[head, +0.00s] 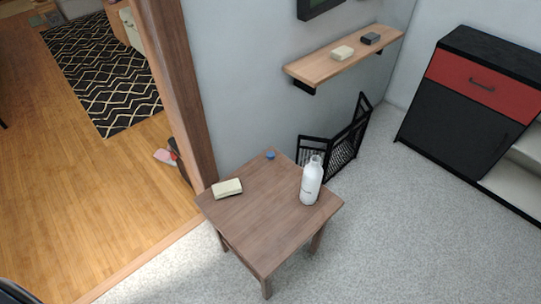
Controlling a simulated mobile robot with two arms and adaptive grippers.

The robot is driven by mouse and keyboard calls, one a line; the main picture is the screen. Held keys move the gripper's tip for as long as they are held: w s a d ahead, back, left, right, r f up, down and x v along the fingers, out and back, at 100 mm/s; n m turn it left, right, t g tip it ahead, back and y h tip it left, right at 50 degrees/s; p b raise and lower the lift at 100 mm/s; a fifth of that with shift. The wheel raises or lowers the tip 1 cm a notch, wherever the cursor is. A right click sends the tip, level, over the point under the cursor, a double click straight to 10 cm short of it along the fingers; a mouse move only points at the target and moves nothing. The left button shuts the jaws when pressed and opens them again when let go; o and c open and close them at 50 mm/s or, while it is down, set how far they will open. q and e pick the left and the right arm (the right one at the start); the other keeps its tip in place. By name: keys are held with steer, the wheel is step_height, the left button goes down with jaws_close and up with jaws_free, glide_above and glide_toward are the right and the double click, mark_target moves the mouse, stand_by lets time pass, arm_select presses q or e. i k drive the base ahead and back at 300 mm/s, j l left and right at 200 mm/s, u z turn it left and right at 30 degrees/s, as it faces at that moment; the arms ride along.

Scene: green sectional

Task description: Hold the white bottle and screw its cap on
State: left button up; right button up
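The white bottle (311,183) stands upright on the right part of a small brown wooden table (262,232). Its neck looks uncovered, with no cap on it. A small blue round piece (270,155), which looks like the cap, lies near the table's far corner, to the left of and behind the bottle. It is too small to tell which way up it lies. Neither of my grippers shows in the head view.
A cream block (227,188) lies at the table's left corner. A black mesh rack (340,146) stands behind the table. A wall shelf (345,56) holds two small blocks. A black and red cabinet (470,105) stands right. Grey floor right of the table is clear.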

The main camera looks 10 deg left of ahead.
mark_target(313, 172)
steer(key=l+u, duration=0.1)
steer(key=u, duration=0.4)
steer(key=i+l+u, duration=0.2)
steer(key=l, duration=0.15)
steer(key=i+l+u, duration=0.2)
steer(key=l, duration=0.15)
steer(key=l+u, duration=0.15)
steer(key=l, duration=0.2)
steer(key=i+l+u, duration=0.2)
steer(key=l, duration=0.15)
steer(key=i+l+u, duration=0.1)
steer(key=l, duration=1.25)
steer(key=i+l, duration=0.1)
steer(key=l, duration=1.2)
steer(key=u, duration=0.05)
